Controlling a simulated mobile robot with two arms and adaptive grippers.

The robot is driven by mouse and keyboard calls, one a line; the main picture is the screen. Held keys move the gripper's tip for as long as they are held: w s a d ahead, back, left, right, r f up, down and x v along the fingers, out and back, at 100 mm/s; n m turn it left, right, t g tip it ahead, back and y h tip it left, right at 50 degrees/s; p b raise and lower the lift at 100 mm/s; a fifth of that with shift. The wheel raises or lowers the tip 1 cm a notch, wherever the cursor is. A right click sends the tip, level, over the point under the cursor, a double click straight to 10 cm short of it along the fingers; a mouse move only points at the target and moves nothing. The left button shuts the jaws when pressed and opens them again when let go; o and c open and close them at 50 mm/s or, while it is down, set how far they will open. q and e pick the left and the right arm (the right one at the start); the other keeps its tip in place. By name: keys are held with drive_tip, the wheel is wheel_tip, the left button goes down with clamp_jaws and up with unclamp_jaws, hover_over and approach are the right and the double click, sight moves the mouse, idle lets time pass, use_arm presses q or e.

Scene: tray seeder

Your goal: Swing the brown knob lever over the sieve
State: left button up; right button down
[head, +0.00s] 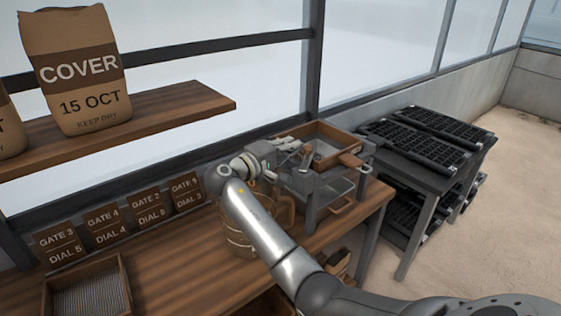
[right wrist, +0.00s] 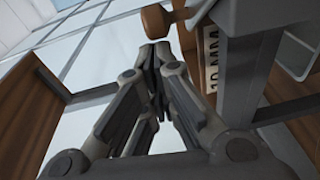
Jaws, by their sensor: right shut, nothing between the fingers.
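The sieve (head: 330,132), a wooden-framed tray, sits on top of the grey seeder stand at the right end of the bench. My right gripper (head: 290,147) is at the left side of the sieve, its fingers pointing right. In the right wrist view the gripper (right wrist: 158,55) is shut and empty. The brown knob (right wrist: 156,21) is just beyond its fingertips there, on a grey lever; I cannot tell whether they touch. In the head view the knob is not clearly told apart beside the gripper. My left gripper is not in view.
A wooden shelf (head: 185,108) with a COVER bag (head: 80,75) is above the bench (head: 170,262). Gate and dial signs (head: 103,222) stand along the wall. A wooden box (head: 88,285) is at the left. Black seed trays (head: 412,145) lie on a table at the right.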

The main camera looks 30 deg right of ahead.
drive_tip(key=shift+s+d+f, duration=0.1)
drive_tip(key=shift+s+d, duration=0.1)
drive_tip(key=shift+d, duration=0.7)
drive_tip(key=shift+d, duration=0.1)
idle(1.2)
